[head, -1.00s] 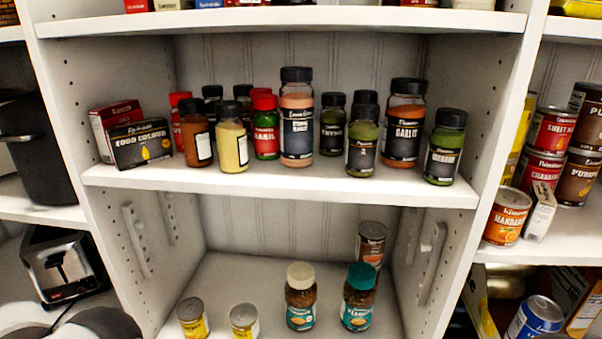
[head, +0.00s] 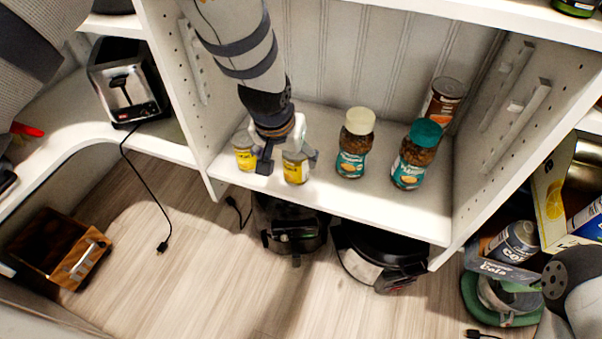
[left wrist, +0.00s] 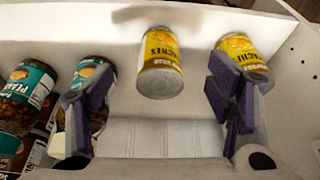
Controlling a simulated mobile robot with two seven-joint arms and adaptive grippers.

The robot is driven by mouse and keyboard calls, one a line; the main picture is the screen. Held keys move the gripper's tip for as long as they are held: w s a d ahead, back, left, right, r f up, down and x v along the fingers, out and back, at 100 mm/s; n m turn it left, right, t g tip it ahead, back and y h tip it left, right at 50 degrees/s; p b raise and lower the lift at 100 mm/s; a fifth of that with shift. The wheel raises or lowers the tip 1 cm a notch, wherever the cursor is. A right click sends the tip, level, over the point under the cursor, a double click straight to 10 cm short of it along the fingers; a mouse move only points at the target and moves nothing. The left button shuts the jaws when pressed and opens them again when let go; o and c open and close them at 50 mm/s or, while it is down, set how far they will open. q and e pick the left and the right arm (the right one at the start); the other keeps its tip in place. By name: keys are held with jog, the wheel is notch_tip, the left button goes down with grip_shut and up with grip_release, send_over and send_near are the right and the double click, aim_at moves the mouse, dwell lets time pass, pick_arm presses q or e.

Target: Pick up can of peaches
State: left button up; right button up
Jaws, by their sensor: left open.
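Two small yellow cans of peaches stand on the lower white shelf, a left one (head: 244,153) and a right one (head: 296,169). My left gripper (head: 288,160) is open at the shelf's front, one finger between the cans and the other to the right of the right can. In the left wrist view, which is upside down, the right can (left wrist: 160,62) shows beyond and between the spread fingers (left wrist: 160,110). The left can (left wrist: 243,55) is partly behind one finger. I cannot tell whether a finger touches a can. My right gripper is not in view.
To the right on the same shelf stand a jar with a cream lid (head: 355,145), a jar with a teal lid (head: 416,155) and a brown can (head: 443,102). A toaster (head: 127,85) stands on the left shelf. Dark appliances (head: 290,228) stand on the floor below.

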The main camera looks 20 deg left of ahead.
pick_arm(q)
jog(key=w, duration=0.2)
jog(key=w+r, duration=0.1)
jog(key=shift+w+d+r+b, duration=0.1)
jog(key=shift+d+b, duration=0.2)
jog(key=b+x, duration=0.1)
jog(key=x, duration=0.2)
jog(key=b+x, duration=0.1)
jog(key=x, duration=0.3)
jog(key=b+x, duration=0.1)
jog(key=x, duration=0.2)
jog(key=shift+w+a+f, duration=0.15)
jog(key=shift+a+f, duration=0.1)
jog(key=shift+a, duration=0.05)
jog(key=shift+r+t, duration=0.1)
jog(key=shift+t, duration=0.2)
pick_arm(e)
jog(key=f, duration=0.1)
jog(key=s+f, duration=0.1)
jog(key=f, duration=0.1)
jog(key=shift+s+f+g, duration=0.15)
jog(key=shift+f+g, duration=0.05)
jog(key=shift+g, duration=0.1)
